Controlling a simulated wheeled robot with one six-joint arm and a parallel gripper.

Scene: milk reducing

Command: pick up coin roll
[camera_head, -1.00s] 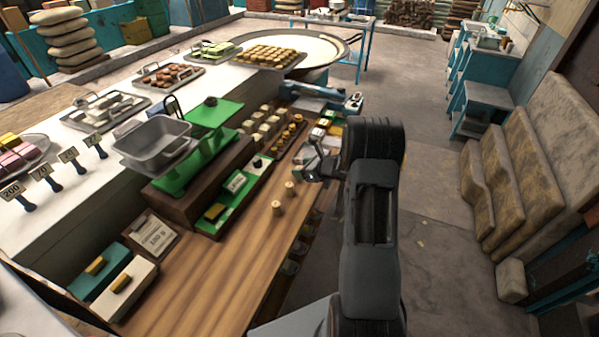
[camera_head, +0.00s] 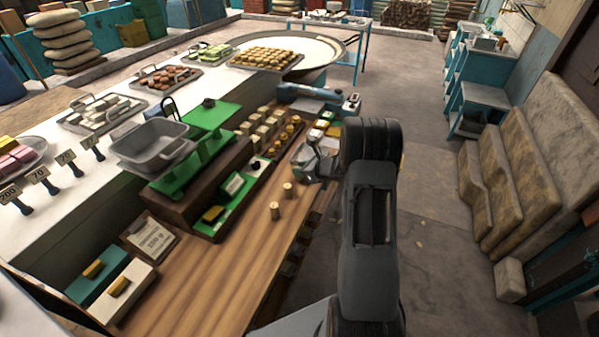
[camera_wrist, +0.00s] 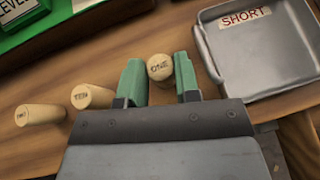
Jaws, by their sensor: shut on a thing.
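My gripper (camera_wrist: 159,80) has green fingers and is shut on a tan coin roll marked ONE (camera_wrist: 159,67), seen between the fingertips in the wrist view. A coin roll marked TEN (camera_wrist: 92,96) stands just left of the fingers. Another coin roll (camera_wrist: 40,115) stands farther left; its mark is hard to read. In the head view, those two rolls stand on the wooden counter (camera_head: 215,262) as a nearer roll (camera_head: 274,211) and a farther one (camera_head: 288,190). My gripper (camera_head: 311,165) is at the counter's right edge there, and the held roll cannot be made out.
A grey metal tray labelled SHORT (camera_wrist: 285,78) lies close to the right of my gripper. A green-topped board (camera_wrist: 22,22) is at the upper left. In the head view, a green scale (camera_head: 190,165) with a grey pan stands left of the rolls. The near counter is mostly clear.

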